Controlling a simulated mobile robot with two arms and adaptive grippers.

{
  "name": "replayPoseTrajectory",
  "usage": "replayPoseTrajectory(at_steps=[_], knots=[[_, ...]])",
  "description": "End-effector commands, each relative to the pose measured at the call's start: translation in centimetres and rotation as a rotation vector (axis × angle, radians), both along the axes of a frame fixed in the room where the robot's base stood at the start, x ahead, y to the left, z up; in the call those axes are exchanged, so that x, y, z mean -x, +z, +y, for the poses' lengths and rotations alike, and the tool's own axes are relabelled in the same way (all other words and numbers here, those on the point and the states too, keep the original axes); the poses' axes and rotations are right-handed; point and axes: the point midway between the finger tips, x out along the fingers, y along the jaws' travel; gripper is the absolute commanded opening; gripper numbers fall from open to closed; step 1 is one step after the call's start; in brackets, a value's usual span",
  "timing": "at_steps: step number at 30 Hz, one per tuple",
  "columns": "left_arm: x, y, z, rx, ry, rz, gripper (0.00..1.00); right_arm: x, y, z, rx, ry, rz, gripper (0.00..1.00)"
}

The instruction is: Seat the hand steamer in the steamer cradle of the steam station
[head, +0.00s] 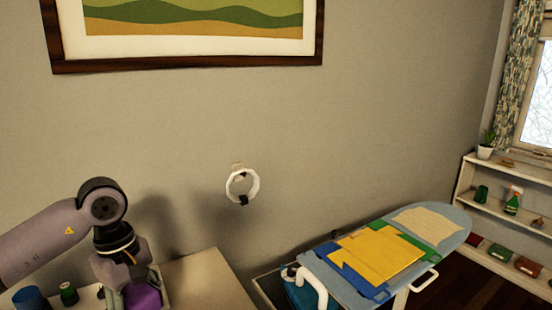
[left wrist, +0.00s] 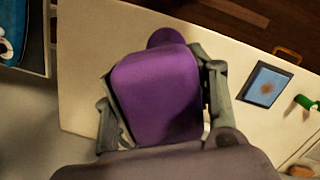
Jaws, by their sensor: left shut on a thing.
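My left gripper (head: 128,293) is at the bottom left of the head view, over a pale table, pointing down. It is shut on a purple object, seemingly the hand steamer (head: 147,296). In the left wrist view the purple body (left wrist: 155,90) sits between both fingers, with a rounded purple end past them. Its lower part is hidden by my gripper. A teal object with a curved white pipe (head: 317,288) stands by the ironing board, partly cut off; I cannot tell whether it is the steam station. No steamer cradle can be made out. My right gripper is not in view.
The ironing board (head: 455,222) holds folded yellow, blue and green cloth (head: 376,252). A white ring (head: 242,187) hangs on the wall. Blue and green containers (head: 68,293) stand left of my gripper. A blue tablet-like item (left wrist: 268,84) lies on the pale tabletop (left wrist: 85,50).

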Motion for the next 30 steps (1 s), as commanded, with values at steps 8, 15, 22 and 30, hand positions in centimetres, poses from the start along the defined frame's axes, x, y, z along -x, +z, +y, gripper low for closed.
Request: replayPoseTrajectory(at_steps=[8, 15, 22, 30], knots=[[5.1, -5.3, -3.5, 0.001, -0.59, 0.0, 0.0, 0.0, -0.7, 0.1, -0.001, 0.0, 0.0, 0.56], [8.7, -8.0, -5.2, 0.001, -0.943, -0.002, 0.0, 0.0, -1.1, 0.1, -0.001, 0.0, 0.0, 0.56], [10.2, -8.9, -5.9, 0.003, -1.077, -0.003, 0.0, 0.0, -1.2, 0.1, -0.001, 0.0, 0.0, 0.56], [10.2, -8.9, -5.8, 0.0, -1.082, -0.005, 0.0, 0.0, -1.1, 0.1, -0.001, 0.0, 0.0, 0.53]])
